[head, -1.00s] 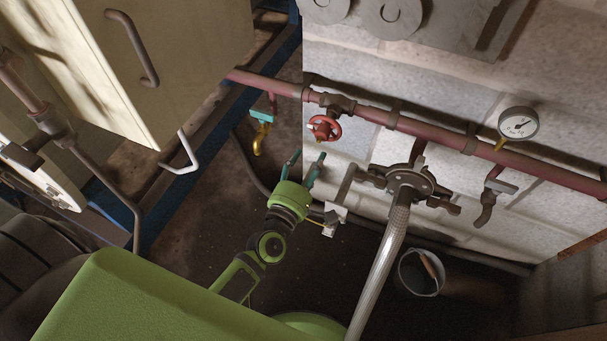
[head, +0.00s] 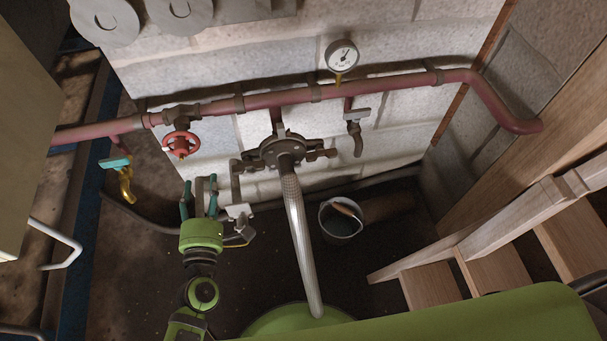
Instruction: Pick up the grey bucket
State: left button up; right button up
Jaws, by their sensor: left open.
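The grey bucket (head: 340,219) stands on the dark floor near the foot of the wall, right of the braided hose. It is open at the top, and a brown handle-like object (head: 347,211) lies across its mouth. My left gripper (head: 199,197) is left of the hose, pointing up in the picture toward the wall, with its teal fingers apart and nothing seen between them. It is well left of the bucket and not touching it. My right gripper is not in view.
A braided hose (head: 296,235) hangs from a wall flange (head: 282,152) between my left gripper and the bucket. A red pipe (head: 285,97) with a red valve wheel (head: 180,144) and gauge (head: 341,56) crosses the wall. Wooden stairs (head: 495,275) stand at the right.

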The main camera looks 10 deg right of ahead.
aim_at(340, 218)
jog(key=z, duration=0.7)
